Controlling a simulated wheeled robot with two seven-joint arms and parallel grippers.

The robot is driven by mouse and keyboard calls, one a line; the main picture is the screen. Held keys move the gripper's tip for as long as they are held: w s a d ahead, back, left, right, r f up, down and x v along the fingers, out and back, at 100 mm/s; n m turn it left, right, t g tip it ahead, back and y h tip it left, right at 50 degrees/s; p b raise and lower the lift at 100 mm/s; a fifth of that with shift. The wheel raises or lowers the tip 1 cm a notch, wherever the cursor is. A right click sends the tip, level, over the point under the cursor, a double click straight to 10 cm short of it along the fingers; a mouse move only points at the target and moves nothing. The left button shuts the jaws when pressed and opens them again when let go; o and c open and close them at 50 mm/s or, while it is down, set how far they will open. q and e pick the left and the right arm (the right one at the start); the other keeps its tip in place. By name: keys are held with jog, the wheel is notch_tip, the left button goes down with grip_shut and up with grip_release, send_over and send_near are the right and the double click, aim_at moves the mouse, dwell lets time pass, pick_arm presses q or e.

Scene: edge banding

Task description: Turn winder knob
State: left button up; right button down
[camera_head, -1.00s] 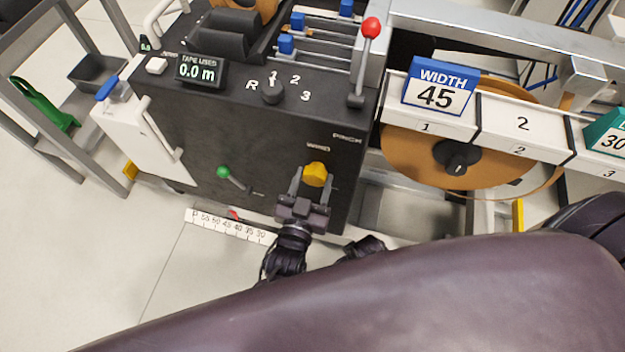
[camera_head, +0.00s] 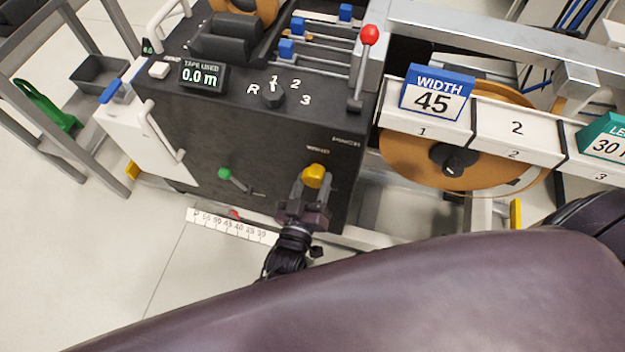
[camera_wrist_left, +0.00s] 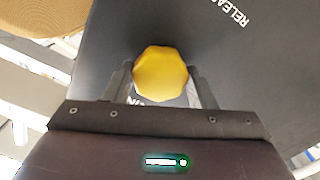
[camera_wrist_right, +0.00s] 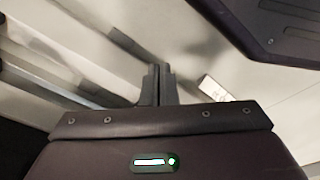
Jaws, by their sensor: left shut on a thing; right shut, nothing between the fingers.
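The yellow winder knob (camera_head: 314,176) sits on the dark front panel of the machine, under the small white lettering. My left gripper (camera_head: 311,186) has its two fingers on either side of the knob and is shut on it. The left wrist view shows the yellow knob (camera_wrist_left: 160,73) between the two grey fingers (camera_wrist_left: 160,85). My right gripper (camera_wrist_right: 157,85) shows in the right wrist view with its fingers together and nothing between them. The right gripper is not visible in the head view.
A green-knobbed lever (camera_head: 225,174) is left of the winder knob. A red-knobbed lever (camera_head: 369,36), a selector dial (camera_head: 272,94) and a display reading 0.0 m (camera_head: 202,75) are on top. A "WIDTH 45" sign (camera_head: 437,93) stands at right before an orange-brown reel (camera_head: 400,160).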

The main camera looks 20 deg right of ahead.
pick_arm(q)
jog(key=shift+n, duration=0.8)
pick_arm(e)
jog(key=shift+s+f, duration=0.15)
jog(key=shift+s, duration=0.3)
jog(key=shift+s+d+f, duration=0.1)
pick_arm(q)
jog(key=o, duration=1)
jog(key=shift+c, duration=0.2)
jog(key=shift+s+a, duration=0.1)
jog(key=shift+s+a, duration=0.2)
jog(key=shift+s, duration=0.1)
jog(key=v, duration=0.7)
jog(key=shift+p, duration=0.45)
pick_arm(e)
jog(key=shift+s+d+f, duration=0.1)
jog(key=shift+s+f, duration=0.15)
jog(key=shift+s, duration=0.25)
jog(key=shift+w+r, duration=0.1)
